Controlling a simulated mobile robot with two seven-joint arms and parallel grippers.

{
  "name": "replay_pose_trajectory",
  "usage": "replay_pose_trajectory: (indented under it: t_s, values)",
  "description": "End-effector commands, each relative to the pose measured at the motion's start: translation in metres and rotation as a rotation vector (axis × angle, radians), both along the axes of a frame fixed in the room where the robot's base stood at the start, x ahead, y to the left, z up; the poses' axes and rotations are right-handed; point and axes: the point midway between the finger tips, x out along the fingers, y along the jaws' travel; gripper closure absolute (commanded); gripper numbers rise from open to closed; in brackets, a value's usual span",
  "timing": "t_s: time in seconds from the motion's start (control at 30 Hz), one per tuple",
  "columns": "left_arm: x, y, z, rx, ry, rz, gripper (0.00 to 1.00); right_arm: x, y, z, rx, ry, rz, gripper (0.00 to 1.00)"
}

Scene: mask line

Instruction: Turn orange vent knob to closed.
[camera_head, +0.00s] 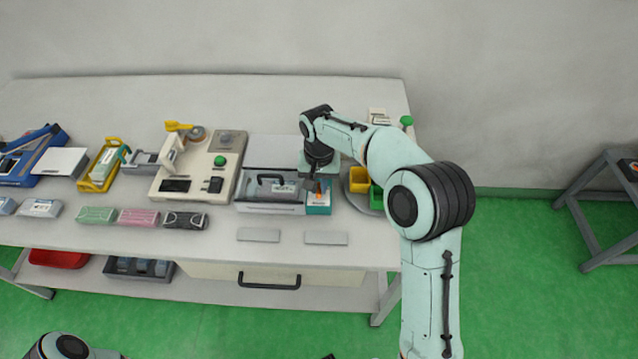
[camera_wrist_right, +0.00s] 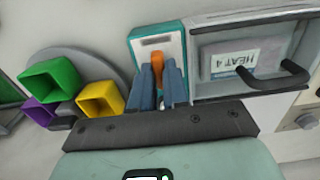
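The orange vent knob (camera_wrist_right: 157,62) sits on the face of a teal-and-white unit (camera_wrist_right: 141,45) in the right wrist view. The same unit (camera_head: 319,209) shows in the head view at the right part of the bench, beside the clear-fronted heater box. My right gripper (camera_wrist_right: 159,76) has its two blue fingers close together, one on each side of the knob, and appears shut on it. The fingers hide part of the knob. My left gripper is not seen.
The heater box (camera_head: 270,208), with a dark handle, stands close beside the unit. On the other side a round grey tray (camera_head: 353,199) holds yellow (camera_wrist_right: 101,99), green (camera_wrist_right: 50,78) and purple (camera_wrist_right: 40,112) bins. Two grey plates (camera_head: 258,235) lie on the front bench.

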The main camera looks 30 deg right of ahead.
Motion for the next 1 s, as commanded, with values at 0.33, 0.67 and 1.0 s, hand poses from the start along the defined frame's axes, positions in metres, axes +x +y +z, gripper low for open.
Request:
replay_pose_trajectory:
  t_s: [0.33, 0.67, 1.0]
  values:
    - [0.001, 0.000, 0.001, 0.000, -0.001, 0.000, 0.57, 0.000, 0.000, 0.001, 0.000, 0.000, -0.039, 1.00]
    - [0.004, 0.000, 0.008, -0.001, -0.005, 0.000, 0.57, 0.000, 0.000, 0.001, 0.000, 0.001, -0.251, 1.00]
    - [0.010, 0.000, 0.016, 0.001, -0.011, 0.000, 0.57, 0.000, 0.001, 0.001, 0.000, 0.001, -0.575, 1.00]
